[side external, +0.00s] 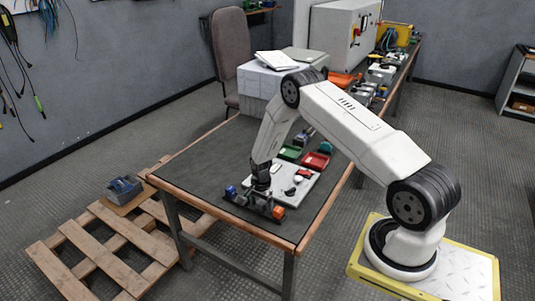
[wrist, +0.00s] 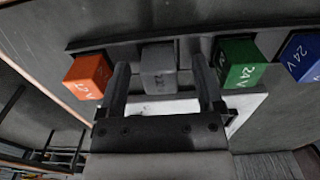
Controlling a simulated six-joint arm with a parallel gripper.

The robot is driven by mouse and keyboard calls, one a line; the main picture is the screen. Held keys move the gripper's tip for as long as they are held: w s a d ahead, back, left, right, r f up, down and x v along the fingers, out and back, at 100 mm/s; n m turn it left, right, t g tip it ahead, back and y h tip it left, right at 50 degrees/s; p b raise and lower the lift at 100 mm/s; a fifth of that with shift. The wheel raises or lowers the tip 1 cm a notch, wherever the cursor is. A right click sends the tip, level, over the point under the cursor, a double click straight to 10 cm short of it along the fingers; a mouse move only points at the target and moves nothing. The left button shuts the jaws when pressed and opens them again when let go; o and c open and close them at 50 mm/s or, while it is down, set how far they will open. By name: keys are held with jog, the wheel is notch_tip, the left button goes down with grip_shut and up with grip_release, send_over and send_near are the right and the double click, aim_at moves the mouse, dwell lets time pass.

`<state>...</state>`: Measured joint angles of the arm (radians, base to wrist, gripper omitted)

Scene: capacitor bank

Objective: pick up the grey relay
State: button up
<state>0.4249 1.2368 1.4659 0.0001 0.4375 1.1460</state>
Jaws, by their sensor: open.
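In the wrist view the grey relay (wrist: 158,70) stands in a row on a dark rail (wrist: 130,41), between an orange relay (wrist: 88,76) on the left and a green relay (wrist: 240,64) on the right. A blue relay (wrist: 303,57) is at the far right. My gripper (wrist: 160,64) is open, with one finger at each side of the grey relay in the picture. I cannot tell whether the fingers touch it. In the side view my gripper (side external: 261,189) is low over the rail, between the blue and orange (side external: 279,213) blocks; the grey relay is not clearly visible there.
A white plate (side external: 303,187) with small parts lies beside the rail on the dark table (side external: 200,163). A green tray (side external: 290,153) and a red tray (side external: 315,161) stand behind it. The table's left part is clear. A wooden pallet (side external: 95,245) is on the floor.

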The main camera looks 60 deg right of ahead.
dwell(0.4)
grip_shut()
jog(key=shift+r, duration=0.1)
jog(key=shift+r, duration=0.7)
jog(key=s+a+r, duration=0.4)
jog(key=s+r, duration=0.7)
jog(key=s, duration=0.2)
jog(key=shift+a+r, duration=0.2)
jog(key=shift+a, duration=0.2)
jog(key=shift+d, duration=0.1)
